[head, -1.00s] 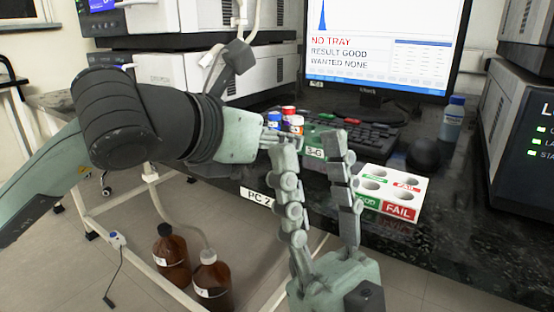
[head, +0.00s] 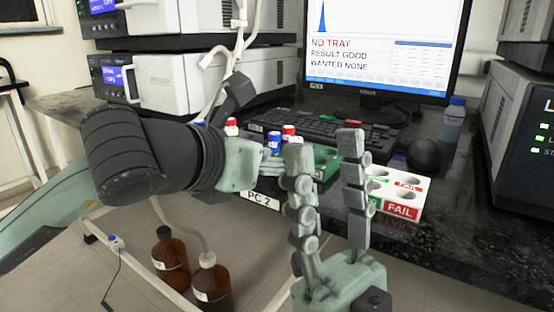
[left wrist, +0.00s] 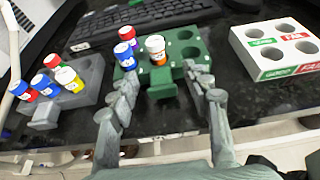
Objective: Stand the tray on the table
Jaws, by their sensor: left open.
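A green tray (left wrist: 165,60) with round holes stands on the dark tabletop. It has a tab on its near side. Several capped vials are at its left part, and its right holes are empty.
A grey tray (left wrist: 85,85) with several vials stands left of the green one. A white tray (left wrist: 275,50) with GOOD and FAIL labels stands right. A keyboard (head: 325,128) and monitor (head: 380,90) are behind. A bottle (head: 452,125) and black mouse (head: 424,153) are right.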

